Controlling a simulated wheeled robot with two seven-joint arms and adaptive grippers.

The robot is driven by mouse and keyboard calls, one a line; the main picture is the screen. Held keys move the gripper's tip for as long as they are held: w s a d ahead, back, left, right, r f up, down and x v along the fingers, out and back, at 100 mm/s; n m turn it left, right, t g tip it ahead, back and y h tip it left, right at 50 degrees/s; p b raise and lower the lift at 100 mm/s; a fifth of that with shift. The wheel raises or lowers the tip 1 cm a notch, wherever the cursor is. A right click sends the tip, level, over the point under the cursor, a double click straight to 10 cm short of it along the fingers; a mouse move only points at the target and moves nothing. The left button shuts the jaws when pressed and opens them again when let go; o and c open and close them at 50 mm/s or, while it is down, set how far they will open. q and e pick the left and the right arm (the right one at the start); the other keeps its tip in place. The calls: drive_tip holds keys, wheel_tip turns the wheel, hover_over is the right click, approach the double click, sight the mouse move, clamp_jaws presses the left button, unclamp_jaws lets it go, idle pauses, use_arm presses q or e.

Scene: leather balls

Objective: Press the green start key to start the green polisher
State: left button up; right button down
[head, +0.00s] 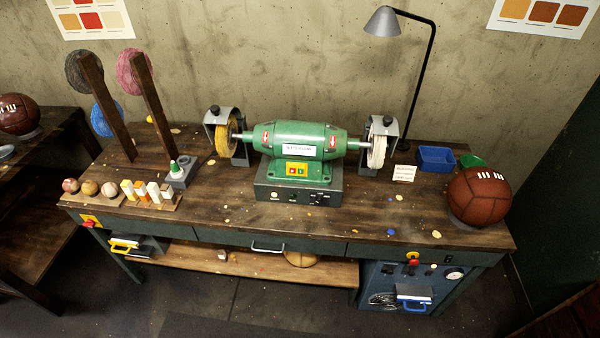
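The green polisher (298,140) stands on the workbench near the back wall, on a dark control base (298,190). A yellow switch plate (297,169) on its front carries small keys, one red-looking and one green-looking; they are too small to tell whether either is pressed. A yellowish buffing wheel (228,137) is at its left end and a white wheel (377,150) at its right end, each under a grey guard. Whether the wheels turn cannot be told. Neither of my grippers is in view.
A brown leather ball (479,196) sits at the bench's right end. A blue tray (436,159) and small card (404,173) are right of the polisher. Wooden posts with discs (160,108), a grey cone holder (181,172) and small balls (89,188) stand left. A lamp (383,22) rises behind.

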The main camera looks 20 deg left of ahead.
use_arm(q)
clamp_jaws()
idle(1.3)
